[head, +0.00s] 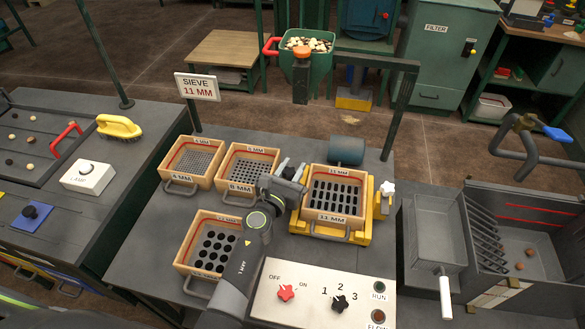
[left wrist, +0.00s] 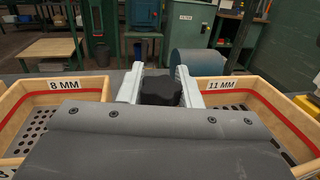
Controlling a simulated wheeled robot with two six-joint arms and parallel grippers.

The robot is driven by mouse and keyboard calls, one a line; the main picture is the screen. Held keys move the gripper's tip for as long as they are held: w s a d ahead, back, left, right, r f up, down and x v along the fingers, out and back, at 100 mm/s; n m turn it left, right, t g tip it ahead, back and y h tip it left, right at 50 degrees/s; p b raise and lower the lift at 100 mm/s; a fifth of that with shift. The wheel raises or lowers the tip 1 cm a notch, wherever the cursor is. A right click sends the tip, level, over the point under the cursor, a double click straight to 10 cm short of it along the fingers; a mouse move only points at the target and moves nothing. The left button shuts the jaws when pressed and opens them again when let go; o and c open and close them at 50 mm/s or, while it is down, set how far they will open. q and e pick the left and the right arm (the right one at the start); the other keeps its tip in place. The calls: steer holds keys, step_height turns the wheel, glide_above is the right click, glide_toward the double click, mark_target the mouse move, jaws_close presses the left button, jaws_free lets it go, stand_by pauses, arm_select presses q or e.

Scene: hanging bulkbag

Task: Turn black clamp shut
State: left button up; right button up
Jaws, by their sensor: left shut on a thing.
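The black clamp (left wrist: 160,91) is a dark lobed knob. In the left wrist view it sits between the two pale fingers of my left gripper (left wrist: 160,88), which is shut on it. In the head view my left gripper (head: 292,170) is at the left side of the yellow shaker frame (head: 328,236), and the arm and gripper mostly hide the knob there. The 11 MM sieve (head: 337,170) sits in that frame. A white clamp knob (head: 387,187) stands on the frame's right side. My right gripper is not in view.
The 8 MM sieve (head: 247,148) and 4 MM sieve (head: 193,142) stand to the left, with a large-holed sieve (head: 210,216) in front. A control panel (head: 320,284) lies at the front.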

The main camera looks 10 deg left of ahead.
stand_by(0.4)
arm_select(q)
steer(key=o, duration=1)
